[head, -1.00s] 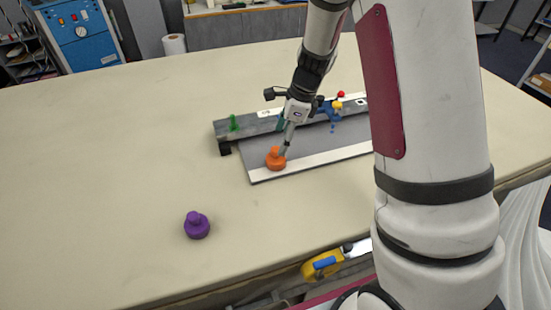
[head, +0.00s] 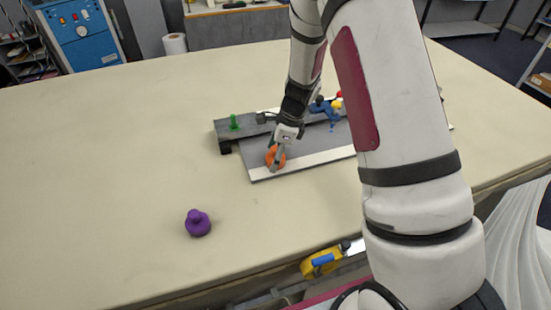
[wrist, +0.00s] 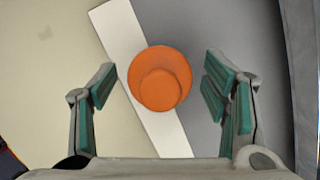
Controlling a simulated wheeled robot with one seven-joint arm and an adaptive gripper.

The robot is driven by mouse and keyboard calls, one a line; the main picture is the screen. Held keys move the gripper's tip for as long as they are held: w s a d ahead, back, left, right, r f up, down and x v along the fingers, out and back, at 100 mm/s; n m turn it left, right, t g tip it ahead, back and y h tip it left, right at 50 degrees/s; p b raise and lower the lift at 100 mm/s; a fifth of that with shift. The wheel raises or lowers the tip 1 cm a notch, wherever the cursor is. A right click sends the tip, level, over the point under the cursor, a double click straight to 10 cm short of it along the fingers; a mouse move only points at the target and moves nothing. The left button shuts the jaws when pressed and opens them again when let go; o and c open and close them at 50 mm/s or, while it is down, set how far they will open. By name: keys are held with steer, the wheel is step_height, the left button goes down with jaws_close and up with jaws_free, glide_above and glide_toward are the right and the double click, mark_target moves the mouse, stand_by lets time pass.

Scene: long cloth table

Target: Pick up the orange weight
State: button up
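The orange weight (head: 270,158) stands on the grey board with a white strip, near the board's left front corner. In the wrist view the orange weight (wrist: 160,78) is seen from above, with its round knob over a wider base. My gripper (head: 277,158) is right at the weight and partly hides it in the head view. In the wrist view my gripper (wrist: 165,90) is open, with its green-padded fingers on either side of the weight and a visible gap on both sides.
Blue, red and yellow pieces are partly hidden behind my arm. A purple weight (head: 197,224) stands alone at the front left. The table's left side is clear.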

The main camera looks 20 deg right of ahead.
jaws_close()
steer(key=shift+r, duration=0.1)
